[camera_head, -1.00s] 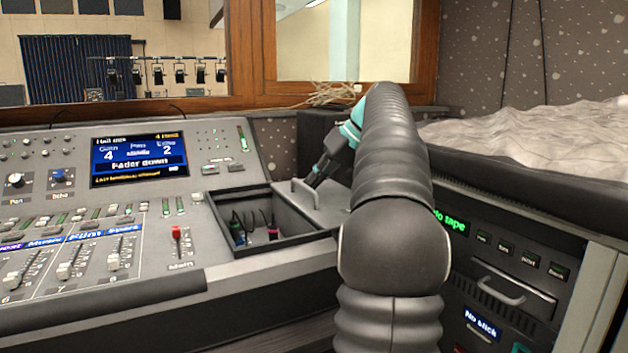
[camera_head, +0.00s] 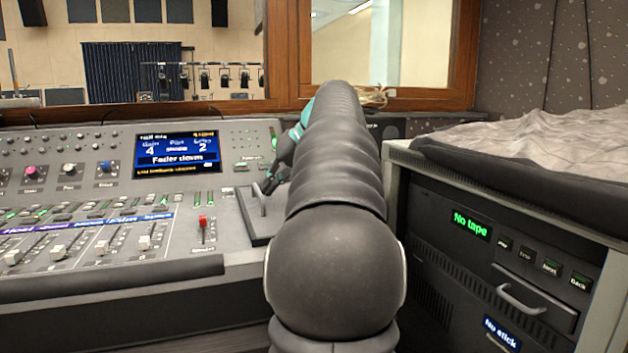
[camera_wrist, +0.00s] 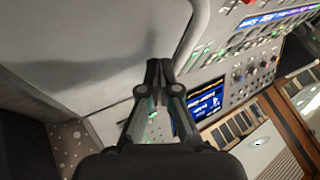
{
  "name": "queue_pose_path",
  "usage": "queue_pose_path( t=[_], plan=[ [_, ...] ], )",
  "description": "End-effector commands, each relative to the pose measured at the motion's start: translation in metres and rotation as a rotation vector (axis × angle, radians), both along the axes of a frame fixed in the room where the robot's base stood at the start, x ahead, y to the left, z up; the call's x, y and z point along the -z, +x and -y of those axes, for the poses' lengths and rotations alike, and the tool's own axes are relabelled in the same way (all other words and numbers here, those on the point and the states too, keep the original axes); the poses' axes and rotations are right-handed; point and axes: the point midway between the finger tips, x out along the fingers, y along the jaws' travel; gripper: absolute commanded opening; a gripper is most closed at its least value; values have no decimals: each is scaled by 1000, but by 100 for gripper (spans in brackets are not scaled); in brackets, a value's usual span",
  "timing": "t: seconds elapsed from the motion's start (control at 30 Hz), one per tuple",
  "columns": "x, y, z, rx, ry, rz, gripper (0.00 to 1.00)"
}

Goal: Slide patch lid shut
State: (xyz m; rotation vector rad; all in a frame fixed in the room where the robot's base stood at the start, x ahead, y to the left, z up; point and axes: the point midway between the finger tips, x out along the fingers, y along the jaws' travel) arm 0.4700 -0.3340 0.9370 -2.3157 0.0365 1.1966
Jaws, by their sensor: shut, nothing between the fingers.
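The patch lid (camera_head: 256,226) is a grey plate with an upright handle (camera_head: 262,200), set in the console right of the red fader. It covers the visible left part of the patch bay; no cables show there. My arm hides its right part. My gripper (camera_head: 270,187) is shut and empty, beside the handle at its upper right; I cannot tell whether it touches. In the wrist view my gripper (camera_wrist: 158,66) has its fingertips together before a plain grey surface.
The console screen (camera_head: 177,151) and the red fader (camera_head: 203,222) are left of the lid. A rack with a "No tape" display (camera_head: 471,223) stands right of my arm, with grey cloth (camera_head: 540,145) on top. A wooden window frame (camera_head: 430,103) is behind.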

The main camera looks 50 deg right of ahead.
Motion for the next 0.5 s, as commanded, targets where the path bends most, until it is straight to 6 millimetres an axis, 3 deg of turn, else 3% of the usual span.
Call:
queue_pose_path(
  t=[0.5],
  plan=[
    [0, 2, -2, 0, 2, 2, 0]
  ],
)
